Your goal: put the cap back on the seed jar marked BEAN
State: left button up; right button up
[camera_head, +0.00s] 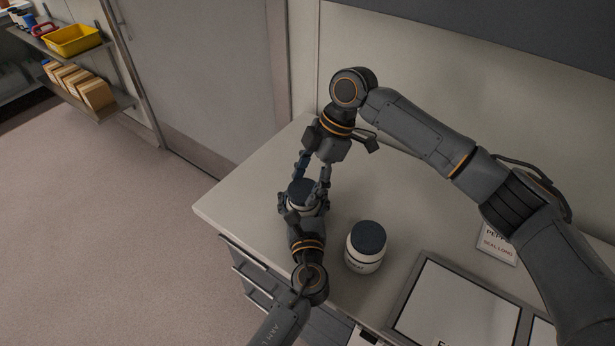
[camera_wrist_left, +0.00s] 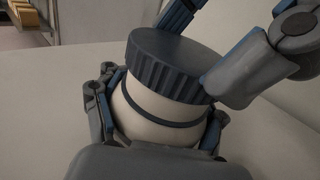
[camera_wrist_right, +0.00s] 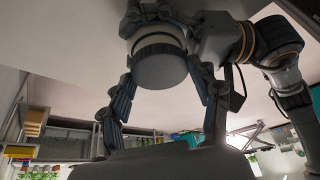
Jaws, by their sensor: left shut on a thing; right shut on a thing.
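A white jar (camera_wrist_left: 150,118) with a dark ring round its neck stands at the left end of the bench. My left gripper (camera_head: 302,208) is shut around its body. Its label is hidden, so I cannot read BEAN on it. A dark ribbed cap (camera_wrist_left: 170,62) is over the jar's mouth, roughly in line with it. I cannot tell whether it is screwed down. My right gripper (camera_head: 312,184) reaches down from above and is shut on the cap, a finger on either side. The cap also shows between its fingers in the right wrist view (camera_wrist_right: 160,68).
A second white jar (camera_head: 364,258) with a dark cap stands to the right, its label too small to read surely. A framed panel (camera_head: 412,290) and a PEPPER card (camera_head: 497,243) lie further right. The bench's left edge is close to the held jar.

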jog(key=shift+f, duration=0.55)
dwell(0.5)
